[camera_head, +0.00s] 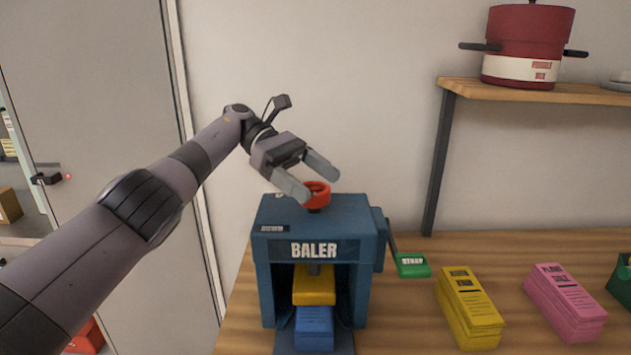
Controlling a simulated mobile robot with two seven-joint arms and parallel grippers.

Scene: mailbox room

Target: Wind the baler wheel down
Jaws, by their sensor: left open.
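The blue baler (364,295) stands on the wooden table, with its name on the front. A red wheel (317,189) sits on top of it. My left gripper (314,184) is open, with its two fingers over the wheel, one to each side of it in the picture. Part of the wheel is hidden by the near finger, and I cannot tell whether the fingers touch it. Inside the baler, a yellow press block (314,288) is above a blue bundle (313,328). My right gripper is not in view.
A shelf (460,91) with a red pot (528,40) hangs above. A grey door (110,110) is at left.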

